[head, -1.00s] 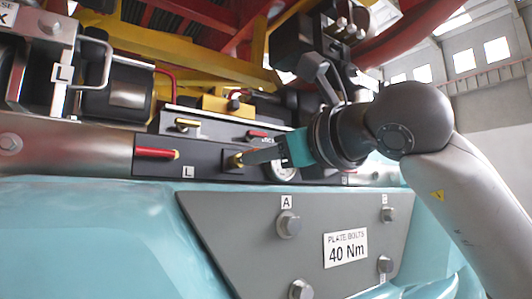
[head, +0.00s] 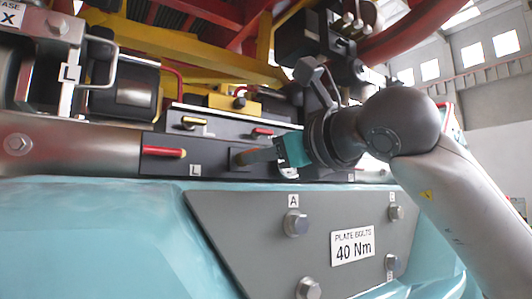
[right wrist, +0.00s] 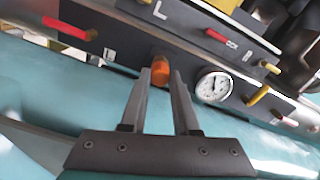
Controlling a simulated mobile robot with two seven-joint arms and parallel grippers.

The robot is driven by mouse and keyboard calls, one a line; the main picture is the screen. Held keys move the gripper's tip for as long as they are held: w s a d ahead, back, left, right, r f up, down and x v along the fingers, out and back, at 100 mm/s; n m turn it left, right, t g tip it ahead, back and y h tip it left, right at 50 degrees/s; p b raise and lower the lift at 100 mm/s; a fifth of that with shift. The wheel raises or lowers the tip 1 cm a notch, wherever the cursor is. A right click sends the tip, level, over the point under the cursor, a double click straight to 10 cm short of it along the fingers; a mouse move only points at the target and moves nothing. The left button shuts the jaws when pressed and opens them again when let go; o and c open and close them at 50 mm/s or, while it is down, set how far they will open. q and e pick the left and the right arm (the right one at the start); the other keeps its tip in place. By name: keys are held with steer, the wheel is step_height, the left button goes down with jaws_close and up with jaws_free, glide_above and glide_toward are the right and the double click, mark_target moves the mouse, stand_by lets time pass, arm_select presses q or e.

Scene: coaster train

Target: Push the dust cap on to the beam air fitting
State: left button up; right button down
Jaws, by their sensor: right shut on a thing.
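My right gripper (head: 243,157) reaches in from the right, its fingertips close to the dark panel on the beam. In the right wrist view, its two fingers (right wrist: 161,82) are shut on the orange dust cap (right wrist: 160,71), which shows at the fingertips in front of the panel. The beam air fitting is hidden behind the cap and fingers, so I cannot tell how far the cap sits on it. My left gripper is not in view.
A red lever (head: 164,152) is left of the fingers, above an L label. A grey bolted plate (head: 250,215) lies below.

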steer(key=shift+w, duration=0.1)
steer(key=c, duration=0.6)
jaws_free()
steer(key=shift+a, duration=0.1)
